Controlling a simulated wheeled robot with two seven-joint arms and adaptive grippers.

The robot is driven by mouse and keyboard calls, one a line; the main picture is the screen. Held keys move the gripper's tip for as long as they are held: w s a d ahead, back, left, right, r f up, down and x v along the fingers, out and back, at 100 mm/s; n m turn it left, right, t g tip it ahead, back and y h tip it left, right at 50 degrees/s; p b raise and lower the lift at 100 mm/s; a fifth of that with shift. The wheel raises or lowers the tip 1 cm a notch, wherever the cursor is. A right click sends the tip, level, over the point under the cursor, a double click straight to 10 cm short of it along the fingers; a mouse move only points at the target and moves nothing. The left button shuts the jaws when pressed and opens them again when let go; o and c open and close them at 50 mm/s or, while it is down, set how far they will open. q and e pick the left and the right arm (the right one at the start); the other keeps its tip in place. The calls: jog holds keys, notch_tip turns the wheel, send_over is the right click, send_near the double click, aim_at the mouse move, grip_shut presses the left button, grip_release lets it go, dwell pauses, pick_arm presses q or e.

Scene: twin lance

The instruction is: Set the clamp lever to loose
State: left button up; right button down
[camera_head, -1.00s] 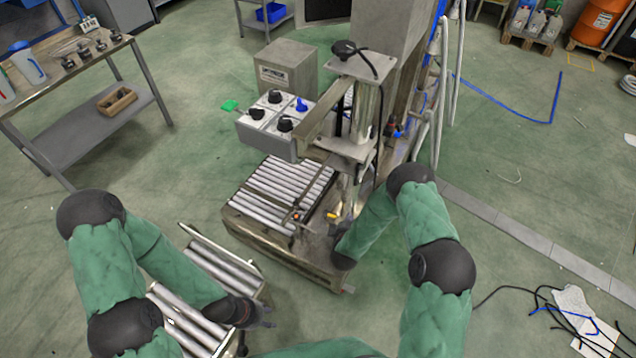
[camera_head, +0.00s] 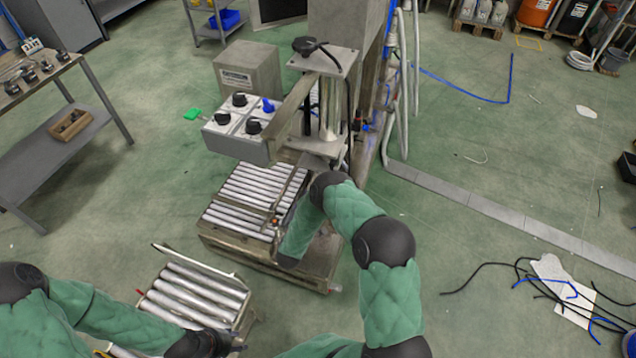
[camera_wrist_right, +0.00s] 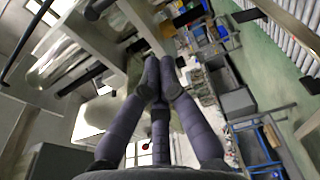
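The lance machine's column (camera_head: 331,105) stands behind a roller bed. A black handle (camera_head: 306,45) sits on its top plate. I cannot tell for certain which part is the clamp lever. The control box (camera_head: 238,143) beside the column has several black knobs and a blue one (camera_head: 268,105). My right gripper is hidden behind my arm in the head view. In the right wrist view my right gripper (camera_wrist_right: 159,62) has its fingertips together, with nothing visible between them, close to pale metal machine parts (camera_wrist_right: 95,115). My left gripper (camera_head: 238,347) is low over the front roller conveyor (camera_head: 200,290), its fingers unclear.
A grey box (camera_head: 248,68) stands behind the control box. A workbench (camera_head: 60,110) is at the left. White hoses (camera_head: 403,85) run down the machine's right side. Black cables (camera_head: 500,270) and a pale sheet (camera_head: 550,280) lie on the floor at right; green floor between is clear.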

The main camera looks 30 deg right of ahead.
jog(key=w+d+b, duration=0.3)
jog(key=w+d, duration=0.1)
jog(key=d, duration=0.4)
jog(key=shift+d, duration=0.3)
jog(key=shift+s+d, duration=0.1)
jog(key=shift+d, duration=0.05)
dwell(0.3)
